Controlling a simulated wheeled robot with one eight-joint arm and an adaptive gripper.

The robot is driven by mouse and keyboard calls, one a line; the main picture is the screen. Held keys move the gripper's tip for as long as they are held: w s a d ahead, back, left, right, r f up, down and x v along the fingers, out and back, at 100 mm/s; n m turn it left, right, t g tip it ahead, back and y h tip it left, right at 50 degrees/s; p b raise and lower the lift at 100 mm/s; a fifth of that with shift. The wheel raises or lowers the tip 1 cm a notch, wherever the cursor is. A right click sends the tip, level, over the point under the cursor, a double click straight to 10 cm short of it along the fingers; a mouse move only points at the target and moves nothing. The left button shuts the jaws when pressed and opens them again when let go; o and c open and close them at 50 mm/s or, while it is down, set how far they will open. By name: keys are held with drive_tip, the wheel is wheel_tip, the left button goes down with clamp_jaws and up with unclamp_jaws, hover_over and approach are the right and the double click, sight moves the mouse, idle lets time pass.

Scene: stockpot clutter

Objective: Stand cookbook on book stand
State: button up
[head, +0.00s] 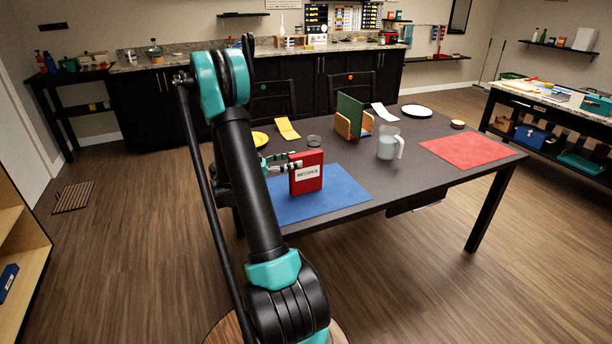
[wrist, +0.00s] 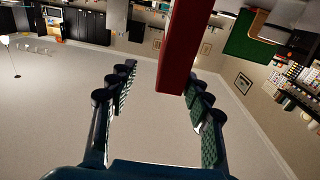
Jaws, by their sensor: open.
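The red cookbook (head: 307,175), with a white label reading RECIPES, stands upright on the blue mat (head: 345,188). My gripper (head: 293,164) is at its left edge, near the upper part.
A clear jug (head: 388,144) stands right of the blue mat. A red mat (head: 465,149), a white plate (head: 417,111) and a small round tin (head: 457,124) are to the right. A yellow paper (head: 287,129), a yellow plate (head: 260,139) and a small glass dish (head: 314,140) lie behind the cookbook.

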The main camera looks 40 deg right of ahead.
sight(306, 173)
drive_tip(key=shift+w+x, duration=0.15)
drive_tip(key=shift+x, duration=1.35)
drive_tip(key=shift+w+x, duration=0.15)
drive_tip(key=shift+x, duration=1.3)
drive_tip(key=shift+d, duration=0.1)
clamp_jaws()
